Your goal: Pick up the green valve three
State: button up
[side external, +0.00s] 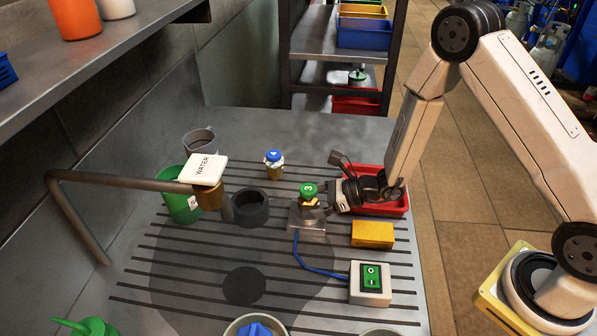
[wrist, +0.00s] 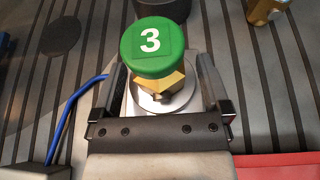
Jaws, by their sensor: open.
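The green valve three (side external: 308,190) has a round green cap marked 3 on a brass body. It stands upright on a small metal scale (side external: 306,222) on the grooved table. In the wrist view the green valve (wrist: 153,50) is at the upper middle, on a round plate (wrist: 180,100). My gripper (side external: 322,203) is at the valve from its right side. In the wrist view my gripper (wrist: 165,95) is open, with one finger on each side of the plate and brass body.
A blue-capped valve four (side external: 274,165) stands behind. A water tap (side external: 205,172), green cup (side external: 181,206) and dark ring (side external: 250,207) are to the left. A red tray (side external: 392,205), yellow block (side external: 373,235) and switch box (side external: 370,284) are to the right; a blue cable joins scale and box.

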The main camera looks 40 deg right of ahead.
jog(key=shift+w+a+f, duration=0.25)
jog(key=shift+w+a, duration=0.1)
jog(key=shift+a, duration=0.1)
grip_shut()
dwell(0.3)
